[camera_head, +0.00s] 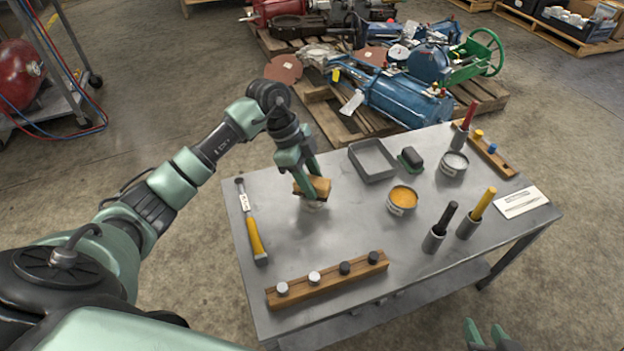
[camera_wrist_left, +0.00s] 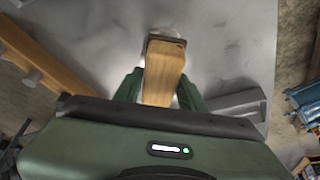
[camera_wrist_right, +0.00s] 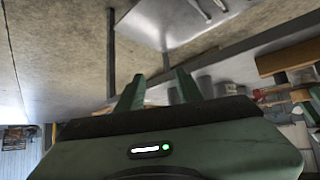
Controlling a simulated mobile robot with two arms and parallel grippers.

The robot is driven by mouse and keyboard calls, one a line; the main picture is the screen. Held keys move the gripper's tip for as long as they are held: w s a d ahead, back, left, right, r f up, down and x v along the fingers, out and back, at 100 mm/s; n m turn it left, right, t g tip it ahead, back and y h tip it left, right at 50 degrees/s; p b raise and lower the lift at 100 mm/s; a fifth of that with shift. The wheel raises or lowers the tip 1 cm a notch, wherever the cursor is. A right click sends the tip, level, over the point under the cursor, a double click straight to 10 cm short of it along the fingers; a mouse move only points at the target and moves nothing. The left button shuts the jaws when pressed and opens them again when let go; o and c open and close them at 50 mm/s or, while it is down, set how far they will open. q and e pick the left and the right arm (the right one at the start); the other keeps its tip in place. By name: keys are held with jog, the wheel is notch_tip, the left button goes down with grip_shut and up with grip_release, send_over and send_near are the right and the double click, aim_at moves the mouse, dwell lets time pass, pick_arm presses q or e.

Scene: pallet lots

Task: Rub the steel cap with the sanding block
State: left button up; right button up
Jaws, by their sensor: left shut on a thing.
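My left gripper (camera_head: 308,177) is shut on the sanding block (camera_head: 318,186), a wooden block with a dark edge, above the left part of the steel table. My right gripper (camera_head: 487,334) is open and empty, off the table's front right edge.
A wooden rack (camera_head: 330,282) with light and dark caps lies at the front. A yellow-handled tool (camera_head: 253,228) lies left. A grey tray (camera_head: 372,160), a brush (camera_head: 411,158), tins (camera_head: 402,201) and cups with upright tools (camera_head: 434,240) stand right of the block.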

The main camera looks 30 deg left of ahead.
pick_arm(q)
jog(key=shift+f, duration=0.15)
pick_arm(e)
jog(key=shift+a+r, duration=0.1)
dwell(0.3)
pick_arm(q)
jog(key=shift+s, duration=0.15)
jog(key=shift+s+d+p, duration=0.1)
jog(key=shift+s+p, duration=0.2)
jog(key=shift+p, duration=0.4)
pick_arm(e)
jog(key=s+d+f+g+h, duration=0.1)
jog(key=s+d+f+g, duration=0.1)
jog(key=s, duration=0.4)
jog(key=shift+s+d+f+g, duration=0.15)
jog(key=shift+s+f+g, duration=0.05)
jog(key=shift+f+g, duration=0.65)
pick_arm(q)
jog(key=shift+w, duration=0.1)
pick_arm(e)
jog(key=shift+d, duration=0.1)
pick_arm(q)
jog(key=shift+w, duration=0.8)
pick_arm(e)
jog(key=shift+s, duration=0.15)
pick_arm(q)
jog(key=shift+a, duration=0.2)
pick_arm(e)
jog(key=shift+s+f, duration=0.1)
jog(key=shift+s, duration=0.05)
